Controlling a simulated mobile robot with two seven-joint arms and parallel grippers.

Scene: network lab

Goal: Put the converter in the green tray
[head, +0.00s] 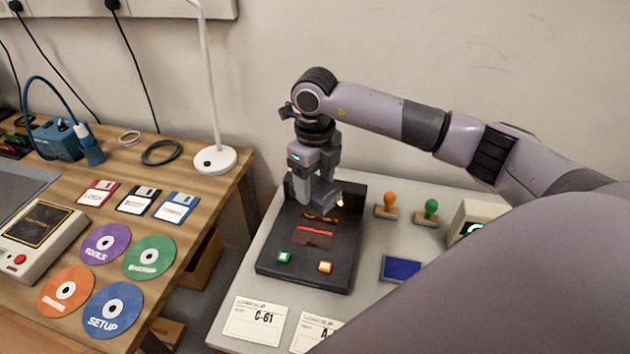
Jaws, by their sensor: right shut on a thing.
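My right gripper (318,208) points down over the back part of a black bench device (262,262). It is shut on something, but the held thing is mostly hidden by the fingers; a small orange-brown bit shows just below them. I cannot tell whether that is the converter. The black device has a red lit strip (315,232), a green button (283,257) and an orange button (324,267). I cannot make out a green tray in this view. My left gripper is not in view.
Right of the device stand an orange-handled stamp (389,203), a green-handled stamp (430,209) and a blue pad (402,269). Paper slips (254,318) lie in front. The left wooden table holds discs (103,243), floppy disks (138,199), a white lamp (214,160) and a blue box (57,140).

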